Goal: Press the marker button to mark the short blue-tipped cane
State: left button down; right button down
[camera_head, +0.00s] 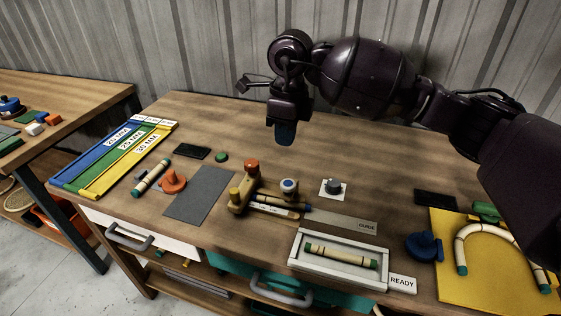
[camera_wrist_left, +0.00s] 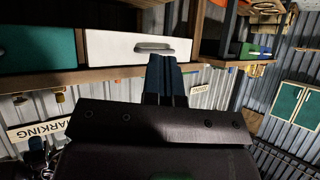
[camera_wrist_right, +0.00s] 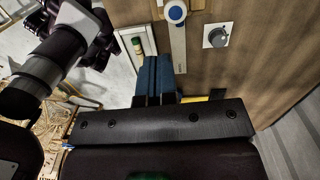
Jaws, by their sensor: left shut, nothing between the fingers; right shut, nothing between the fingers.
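In the head view, a short pale cane (camera_head: 283,201) with a blue tip lies in the wooden fixture left of the guide strip (camera_head: 343,221). A post with a round blue-and-white top (camera_head: 289,186) stands over it and also shows in the right wrist view (camera_wrist_right: 176,12). A dark grey knob (camera_head: 333,186) on a white plate sits to the right; I cannot tell which is the marker button. My right gripper (camera_head: 285,133) is shut and empty, raised above the table behind the fixture. My left gripper (camera_wrist_left: 166,75) is shut and empty, seen only in its wrist view, facing drawer fronts.
A white tray (camera_head: 294,252) holding a green-tipped cane is at the front, beside the READY label (camera_head: 402,284). An orange-topped post (camera_head: 251,166) rises on the fixture. A yellow board (camera_head: 449,281) with a bent cane is at right. Colored racks (camera_head: 117,154) are at left.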

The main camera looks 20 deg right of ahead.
aim_at(287, 184)
jog(key=shift+h, duration=0.3)
jog(key=f, duration=0.8)
jog(key=w+d+f, duration=0.1)
jog(key=f, duration=0.3)
jog(key=shift+w+f, duration=0.1)
jog(key=shift+f, duration=0.4)
pick_arm(q)
jog(key=shift+a+f, duration=0.1)
jog(key=shift+f, duration=0.1)
jog(key=shift+s, duration=0.15)
jog(key=shift+f, duration=0.1)
